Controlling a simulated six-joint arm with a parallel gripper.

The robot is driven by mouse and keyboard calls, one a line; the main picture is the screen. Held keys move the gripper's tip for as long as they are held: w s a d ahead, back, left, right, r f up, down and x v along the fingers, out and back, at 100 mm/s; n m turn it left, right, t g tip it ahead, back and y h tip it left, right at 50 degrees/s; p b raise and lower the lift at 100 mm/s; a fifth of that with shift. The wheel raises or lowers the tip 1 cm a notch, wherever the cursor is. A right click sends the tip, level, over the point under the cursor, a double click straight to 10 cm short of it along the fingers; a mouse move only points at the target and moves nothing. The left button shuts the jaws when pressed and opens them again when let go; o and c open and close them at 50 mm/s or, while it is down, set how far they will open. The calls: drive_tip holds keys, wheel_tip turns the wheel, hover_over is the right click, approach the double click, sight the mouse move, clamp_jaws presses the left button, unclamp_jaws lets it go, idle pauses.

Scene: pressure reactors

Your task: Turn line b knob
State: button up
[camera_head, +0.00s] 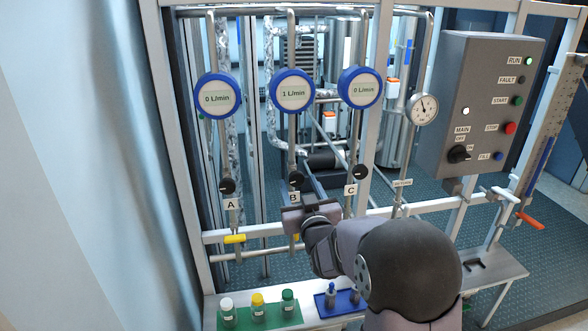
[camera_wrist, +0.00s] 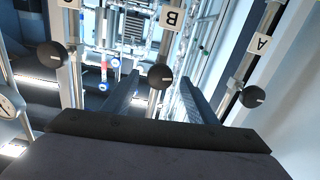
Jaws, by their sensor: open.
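The line B knob (camera_head: 296,177) is a round black knob with a white pointer mark, just above the B label (camera_head: 294,197). The B meter (camera_head: 293,91) above it reads 1 L/min. In the wrist view the B knob (camera_wrist: 160,77) appears between the two finger tips. My gripper (camera_wrist: 160,82) is open, with one finger on each side of the knob in that view. I cannot tell whether either finger touches it. In the head view my gripper (camera_head: 308,212) is in front of line B, just below the label, hiding the pipe there.
The A knob (camera_head: 227,186) and C knob (camera_head: 360,172) flank B; meters A (camera_head: 217,97) and C (camera_head: 360,88) read 0 L/min. A yellow handle (camera_head: 234,239) is on line A. Bottles (camera_head: 258,304) stand below. A control box (camera_head: 490,100) is at right.

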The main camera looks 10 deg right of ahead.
sight(294, 172)
drive_tip(key=shift+w, duration=0.1)
drive_tip(key=shift+w+r+p, duration=0.1)
drive_tip(key=shift+w+p, duration=1.45)
drive_tip(key=shift+w, duration=1.25)
drive_tip(key=shift+w+p, duration=0.3)
drive_tip(key=shift+w, duration=0.5)
drive_tip(key=c, duration=1.1)
drive_tip(key=shift+o, duration=0.2)
drive_tip(key=m+b, duration=0.1)
drive_tip(key=b, duration=0.2)
drive_tip(key=shift+f+m, duration=0.3)
drive_tip(key=shift+f, duration=0.05)
drive_tip(key=shift+r+m+b, duration=0.25)
drive_tip(key=shift+m+b, duration=0.3)
drive_tip(key=shift+m, duration=0.05)
drive_tip(key=o, duration=1.1)
drive_tip(key=shift+c, duration=0.2)
